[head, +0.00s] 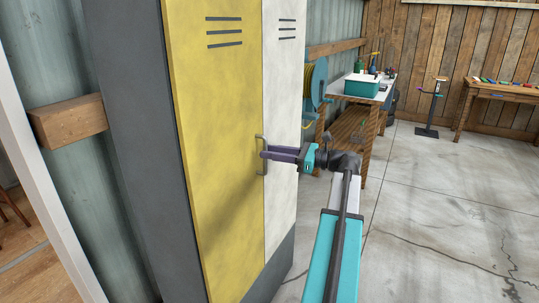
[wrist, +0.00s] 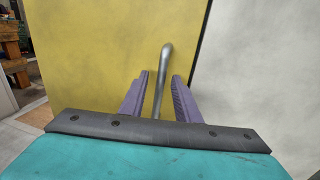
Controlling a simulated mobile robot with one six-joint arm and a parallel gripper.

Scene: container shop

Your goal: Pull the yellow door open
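The yellow door (head: 215,120) is the left door of a grey locker and looks shut, level with the white door beside it. Its grey bar handle (head: 260,144) stands upright near the door's right edge. My gripper (head: 266,153) is at the handle, reaching in from the right. In the wrist view the handle (wrist: 162,80) runs between my two purple fingers (wrist: 159,92), with a visible gap on each side. The fingers are open around it. The handle's lower end is hidden behind the gripper body in the wrist view.
The white door (head: 282,110) adjoins the yellow one on the right. A wooden beam (head: 70,121) and a white door frame (head: 35,150) stand to the left. A workbench with a teal bin (head: 361,86) is behind. The concrete floor (head: 440,220) at right is clear.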

